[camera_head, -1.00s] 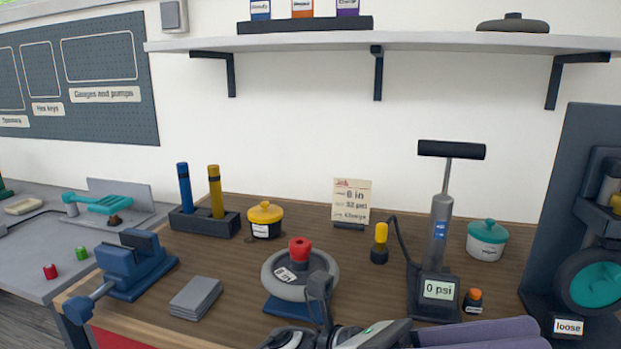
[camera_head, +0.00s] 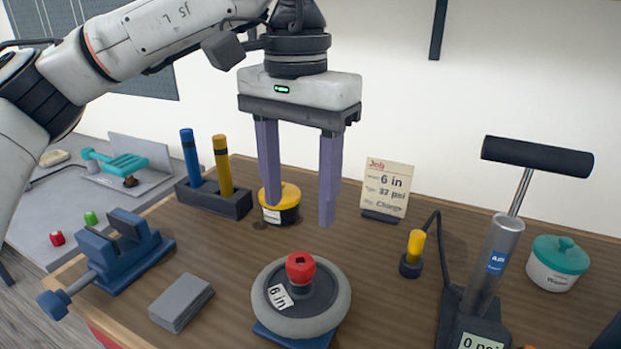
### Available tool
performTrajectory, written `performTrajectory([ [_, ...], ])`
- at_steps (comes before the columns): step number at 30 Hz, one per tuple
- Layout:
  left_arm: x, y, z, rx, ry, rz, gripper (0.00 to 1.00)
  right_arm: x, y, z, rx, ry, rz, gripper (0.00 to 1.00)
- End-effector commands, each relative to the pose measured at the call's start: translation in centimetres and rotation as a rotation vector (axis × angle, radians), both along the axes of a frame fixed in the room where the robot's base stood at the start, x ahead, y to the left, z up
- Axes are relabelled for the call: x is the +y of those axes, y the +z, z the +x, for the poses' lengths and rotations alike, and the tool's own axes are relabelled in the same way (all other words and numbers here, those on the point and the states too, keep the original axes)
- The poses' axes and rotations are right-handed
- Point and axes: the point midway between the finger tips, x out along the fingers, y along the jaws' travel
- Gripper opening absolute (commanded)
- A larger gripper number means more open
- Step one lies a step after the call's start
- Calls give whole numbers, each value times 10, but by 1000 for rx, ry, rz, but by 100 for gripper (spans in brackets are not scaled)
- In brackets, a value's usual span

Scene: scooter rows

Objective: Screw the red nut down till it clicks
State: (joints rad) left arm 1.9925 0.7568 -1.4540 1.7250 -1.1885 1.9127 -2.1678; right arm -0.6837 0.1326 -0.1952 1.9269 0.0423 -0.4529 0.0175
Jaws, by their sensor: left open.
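The red nut (camera_head: 300,267) sits on top of the hub of a small grey-tyred wheel (camera_head: 338,304) tagged "6 in". The wheel lies flat on a blue base (camera_head: 296,337) on the wooden bench. My left gripper (camera_head: 298,214) points down, its two purple fingers apart with nothing between them. In the picture the fingertips are above the nut and do not touch it; I cannot tell exactly how far off they are. My right gripper is not in view.
A yellow-lidded pot (camera_head: 281,206) shows behind the left fingers. A blue vise (camera_head: 128,248) and a grey block (camera_head: 180,302) are left of the wheel. The pump (camera_head: 495,260) and yellow-topped fitting (camera_head: 412,252) are on the right. A job card (camera_head: 386,189) stands behind.

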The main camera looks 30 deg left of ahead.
Motion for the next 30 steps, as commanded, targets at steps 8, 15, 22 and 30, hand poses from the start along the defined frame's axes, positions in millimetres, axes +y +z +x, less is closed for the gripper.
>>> performTrajectory([
  [8,1,-42,-1,4,0,2,54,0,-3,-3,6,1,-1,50],
  [15,1,-80,-1,3,1,1,54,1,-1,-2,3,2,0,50],
  [22,0,-98,-1,2,0,-1,54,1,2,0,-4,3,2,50],
  [30,0,-100,-1,2,0,-1,54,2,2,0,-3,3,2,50],
])
